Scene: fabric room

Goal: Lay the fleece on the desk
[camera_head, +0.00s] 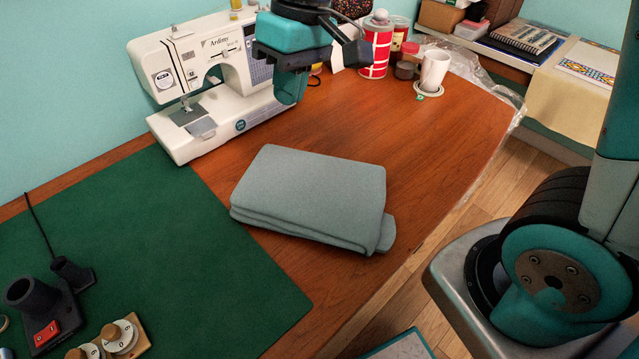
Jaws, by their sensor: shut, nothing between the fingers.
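The fleece (312,190) is a folded grey-blue bundle with stacked layers. It lies flat on the bare wood of the desk (440,150), just right of the green mat. Its left corner is close to the mat's edge; I cannot tell whether they touch. A small rounded flap shows at its lower right corner, near the desk's front edge. My gripper (291,98), teal and dark, is in the upper middle, in front of the sewing machine and clear of the fleece. It is shut and empty; its fingertips show poorly.
A white sewing machine (205,80) stands at the back left. The green mat (150,245) covers the left side, with dark holders and dials at its lower left. A red-patterned canister (376,48) and white mug (433,70) stand at the back. Wood right of the fleece is clear.

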